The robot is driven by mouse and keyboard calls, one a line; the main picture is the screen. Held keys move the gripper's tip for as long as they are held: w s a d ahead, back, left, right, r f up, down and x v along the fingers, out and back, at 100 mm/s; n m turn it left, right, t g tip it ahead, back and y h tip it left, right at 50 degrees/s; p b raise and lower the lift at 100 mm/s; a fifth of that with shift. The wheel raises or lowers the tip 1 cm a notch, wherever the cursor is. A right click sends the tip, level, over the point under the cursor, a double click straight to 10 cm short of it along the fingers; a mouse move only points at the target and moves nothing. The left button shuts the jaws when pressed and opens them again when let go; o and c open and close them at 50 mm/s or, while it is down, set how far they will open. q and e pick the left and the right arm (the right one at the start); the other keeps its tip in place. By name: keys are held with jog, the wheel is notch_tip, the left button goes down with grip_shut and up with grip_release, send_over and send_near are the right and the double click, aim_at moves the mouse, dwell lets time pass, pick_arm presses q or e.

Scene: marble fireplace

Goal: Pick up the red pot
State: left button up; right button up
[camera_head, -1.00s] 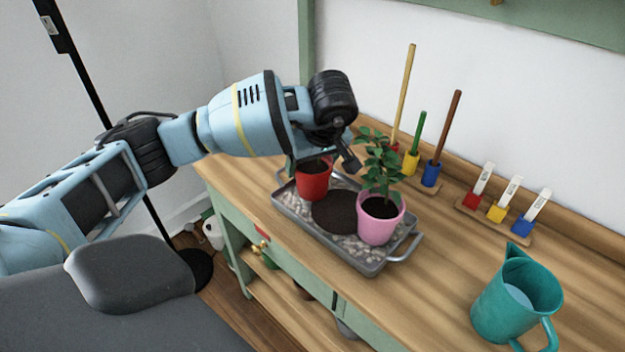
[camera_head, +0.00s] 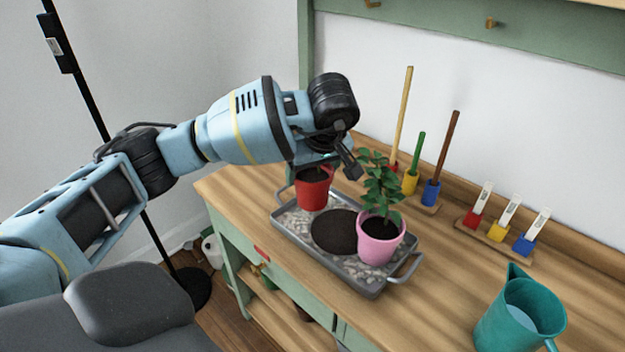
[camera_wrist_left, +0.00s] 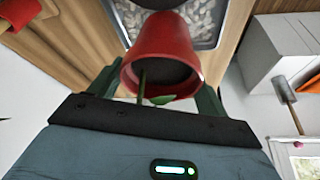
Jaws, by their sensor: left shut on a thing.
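The red pot (camera_head: 312,190) is at the left end of the grey metal tray (camera_head: 357,284). In the left wrist view the red pot (camera_wrist_left: 165,47) sits between the two fingers, with dark soil, a stem and a green leaf inside. My left gripper (camera_head: 322,166) is shut on it, reaching in from the left and above. The pot appears slightly raised over the tray; the gap under it is hard to see. The wrist hides the top of its plant. My right gripper is not in view.
Tools with long handles (camera_head: 431,192) stand behind. A teal watering can (camera_head: 520,316) is at front right. The wooden table (camera_head: 450,280) is clear between.

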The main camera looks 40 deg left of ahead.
pick_arm(q)
jog(key=shift+s+d+r, duration=0.55)
jog(key=shift+s+r, duration=0.45)
jog(key=shift+s, duration=7)
jog(key=w+d+r+m+t+h, duration=0.2)
jog(key=d+r+m+h, duration=0.3)
jog(key=d+m, duration=0.7)
jog(key=r+m, duration=0.1)
jog(key=m, duration=0.3)
jog(key=shift+w+d+r+p, duration=0.3)
jog(key=shift+d+r, duration=0.05)
jog(key=shift+r, duration=0.05)
